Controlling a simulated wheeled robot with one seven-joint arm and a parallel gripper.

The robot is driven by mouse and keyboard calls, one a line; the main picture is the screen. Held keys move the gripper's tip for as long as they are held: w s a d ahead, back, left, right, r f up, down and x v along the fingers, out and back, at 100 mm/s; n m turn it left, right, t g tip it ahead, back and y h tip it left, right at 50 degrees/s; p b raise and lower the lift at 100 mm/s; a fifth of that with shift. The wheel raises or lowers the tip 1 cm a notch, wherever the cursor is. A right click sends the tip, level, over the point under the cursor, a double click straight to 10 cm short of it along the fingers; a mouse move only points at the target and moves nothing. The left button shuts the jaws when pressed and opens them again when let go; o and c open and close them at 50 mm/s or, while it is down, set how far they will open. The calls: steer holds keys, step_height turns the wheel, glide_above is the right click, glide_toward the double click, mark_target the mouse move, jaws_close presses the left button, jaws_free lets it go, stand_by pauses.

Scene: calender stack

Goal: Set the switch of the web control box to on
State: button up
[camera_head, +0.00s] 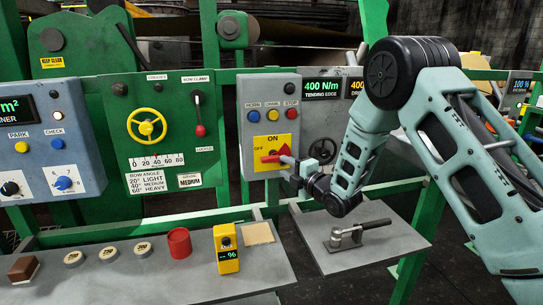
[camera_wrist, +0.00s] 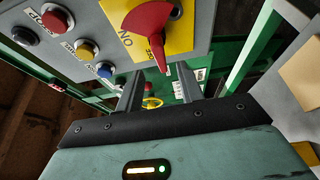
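The web control box (camera_head: 270,115) is a grey box with a yellow switch plate (camera_head: 286,141) marked ON at the top and OFF at the left. Its red switch handle (camera_head: 272,157) points left, toward OFF. The handle (camera_wrist: 148,22) also shows in the wrist view, its narrow tip covering part of the OFF label. My gripper (camera_head: 288,163) is in front of the plate's lower part and partly hides it. In the wrist view my gripper (camera_wrist: 162,88) is open, with a finger on either side of the handle tip's line.
Blue, yellow and red buttons (camera_head: 273,115) sit above the switch plate. A green panel with a yellow handwheel (camera_head: 147,125) stands left. A grey shelf (camera_head: 150,280) below carries a red cup (camera_head: 179,243) and a yellow meter (camera_head: 226,250). A clamp lever (camera_head: 357,231) is on the right shelf.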

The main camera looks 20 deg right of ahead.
mark_target(274, 161)
steer(key=p+x, duration=0.2)
steer(key=x, duration=0.6)
jaws_close()
